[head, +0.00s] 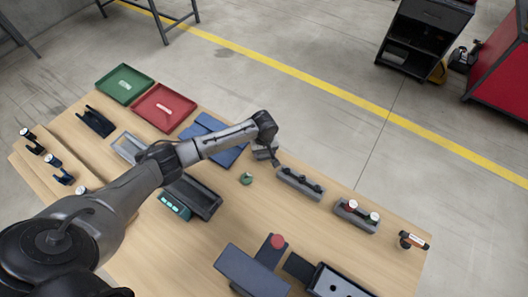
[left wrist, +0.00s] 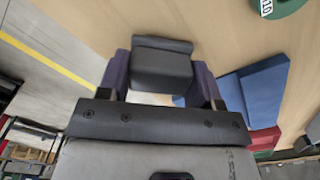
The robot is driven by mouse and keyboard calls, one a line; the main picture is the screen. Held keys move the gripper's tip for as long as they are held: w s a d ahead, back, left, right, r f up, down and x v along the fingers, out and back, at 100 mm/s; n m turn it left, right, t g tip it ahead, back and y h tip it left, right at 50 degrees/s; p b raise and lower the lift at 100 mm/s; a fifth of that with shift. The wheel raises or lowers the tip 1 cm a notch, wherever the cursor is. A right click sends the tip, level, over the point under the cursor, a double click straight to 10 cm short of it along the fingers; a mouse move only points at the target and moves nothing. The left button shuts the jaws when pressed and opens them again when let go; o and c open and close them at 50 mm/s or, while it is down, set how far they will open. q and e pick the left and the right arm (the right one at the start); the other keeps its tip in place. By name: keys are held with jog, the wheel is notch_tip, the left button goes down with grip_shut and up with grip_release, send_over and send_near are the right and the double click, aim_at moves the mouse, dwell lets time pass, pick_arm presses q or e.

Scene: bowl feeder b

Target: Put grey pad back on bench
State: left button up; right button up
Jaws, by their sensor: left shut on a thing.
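The grey pad (head: 261,153) is a small dark grey block near the bench's far edge in the head view. My left gripper (head: 268,152) is shut on it. In the left wrist view, the pad (left wrist: 162,72) sits between the two dark fingers of my left gripper (left wrist: 162,85), with a raised lip at its far side. The wooden bench (head: 225,222) lies below. I cannot tell whether the pad touches the bench top. My right gripper is not in view.
A green round piece (head: 246,178) and a grey holder with dark pieces (head: 300,184) lie close to the gripper. Blue plates (head: 232,156) are partly hidden under my arm. Red (head: 163,107) and green (head: 124,84) trays stand at the far left. Bare wood lies in the middle.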

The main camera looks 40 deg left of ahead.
pick_arm(q)
jog(key=shift+f, duration=0.4)
jog(key=shift+f, duration=0.1)
jog(key=o, duration=1)
